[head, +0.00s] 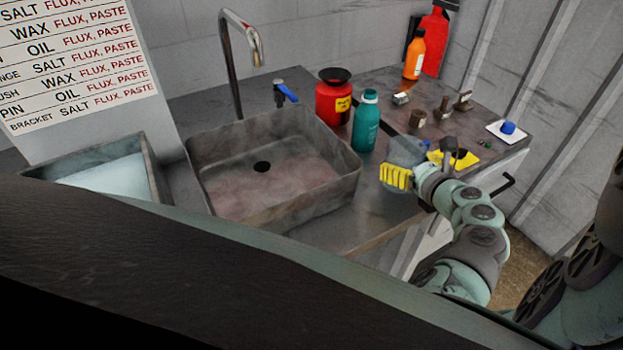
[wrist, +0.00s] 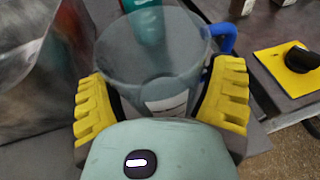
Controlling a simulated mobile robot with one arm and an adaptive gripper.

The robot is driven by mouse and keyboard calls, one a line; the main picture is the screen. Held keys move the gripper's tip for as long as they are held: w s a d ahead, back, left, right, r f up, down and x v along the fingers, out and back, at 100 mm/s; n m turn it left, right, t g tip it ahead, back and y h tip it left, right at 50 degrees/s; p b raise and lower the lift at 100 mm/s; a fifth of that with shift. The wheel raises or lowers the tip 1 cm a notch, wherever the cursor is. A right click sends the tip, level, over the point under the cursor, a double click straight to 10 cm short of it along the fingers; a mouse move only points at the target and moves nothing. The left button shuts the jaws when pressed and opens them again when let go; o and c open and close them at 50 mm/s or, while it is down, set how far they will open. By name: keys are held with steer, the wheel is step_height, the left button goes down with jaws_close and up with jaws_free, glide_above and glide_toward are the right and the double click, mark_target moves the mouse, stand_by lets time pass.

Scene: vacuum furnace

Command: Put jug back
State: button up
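A clear jug (wrist: 155,62) with a blue handle (wrist: 224,38) stands between the two yellow fingers of my gripper (wrist: 162,98) in the wrist view. The fingers press against both sides of it, and its open rim faces the camera. In the head view, the jug (head: 404,150) shows as a grey see-through shape behind my gripper (head: 397,177), by the right part of the counter. Its base is hidden, so I cannot tell whether it touches the counter.
A metal sink (head: 270,185) with a tap (head: 231,60) is left of the gripper. A teal bottle (head: 366,122), a red container (head: 333,98) and an orange bottle (head: 414,57) stand behind. A yellow mat (head: 466,160) with a dark object and a white tile (head: 515,136) lie to the right.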

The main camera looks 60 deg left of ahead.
steer(key=shift+o, duration=1.3)
steer(key=shift+r, duration=0.25)
steer(key=b+v, duration=0.1)
steer(key=v, duration=1.1)
steer(key=shift+b, duration=0.3)
